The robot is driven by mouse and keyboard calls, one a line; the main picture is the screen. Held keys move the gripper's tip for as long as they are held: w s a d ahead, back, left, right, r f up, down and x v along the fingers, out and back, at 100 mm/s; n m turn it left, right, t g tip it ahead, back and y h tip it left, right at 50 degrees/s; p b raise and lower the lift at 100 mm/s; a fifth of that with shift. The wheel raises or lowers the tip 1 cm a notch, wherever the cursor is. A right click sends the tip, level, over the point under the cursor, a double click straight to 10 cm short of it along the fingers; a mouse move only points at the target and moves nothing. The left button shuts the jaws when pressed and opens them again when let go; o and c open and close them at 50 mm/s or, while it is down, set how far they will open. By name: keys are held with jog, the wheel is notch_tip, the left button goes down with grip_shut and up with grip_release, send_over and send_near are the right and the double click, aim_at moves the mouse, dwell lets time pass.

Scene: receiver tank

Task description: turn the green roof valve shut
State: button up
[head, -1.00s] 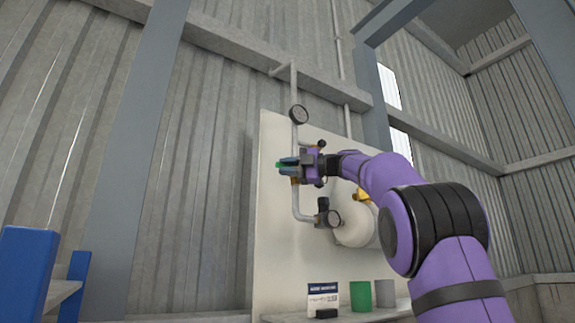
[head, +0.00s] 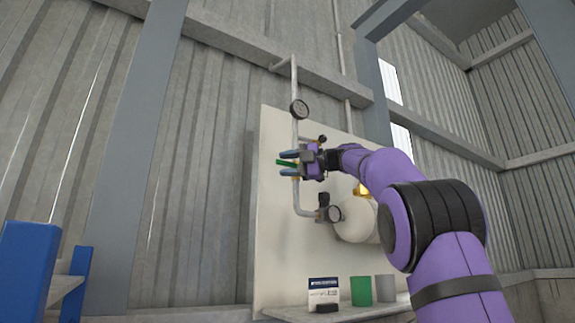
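The green roof valve (head: 285,163) shows as a small green handle on the vertical pipe (head: 296,198) in front of the cream board. My gripper (head: 288,163) is at the valve, with one blue-grey finger above the green handle and one below it. The fingers are spread apart with the handle between them. A gap seems to show on both sides of the handle, though contact is hard to judge at this size. The handle's right part is hidden behind my gripper.
A pale tank (head: 356,220) is to the right.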

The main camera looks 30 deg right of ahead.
jog(key=shift+s+d, duration=0.1)
jog(key=v, duration=1)
jog(key=shift+s+d, duration=0.2)
notch_tip(320, 180, up, 4)
jog(key=s+m+t+h, duration=0.1)
jog(key=m+t+h, duration=0.1)
jog(key=m+t, duration=0.65)
jog(key=s+a+f+m+g+h, duration=0.2)
jog(key=f+m+h, duration=0.3)
jog(key=f+m, duration=0.3)
jog(key=s+a+f+m+g+h, duration=0.1)
jog(key=s+a+f+m+h, duration=0.3)
jog(key=f, duration=0.7)
jog(key=s+d+f+m+g+h, duration=0.1)
jog(key=f+m+g+h, duration=0.1)
jog(key=f+m+h, duration=0.55)
jog(key=s+a+f+g+y, duration=0.1)
jog(key=s+a+f+g, duration=0.2)
jog(key=s+f, duration=0.3)
jog(key=s+a+f+g+y, duration=0.2)
jog(key=s+a+f+g, duration=0.2)
jog(key=f, duration=0.9)
jog(key=s+a+f+g+y, duration=0.2)
jog(key=s+a+f, duration=0.3)
jog(key=s+f, duration=0.3)
jog(key=shift+s+a+f+g, duration=0.3)
jog(key=shift+a+f+g, duration=0.1)
jog(key=shift+f+g, duration=0.45)
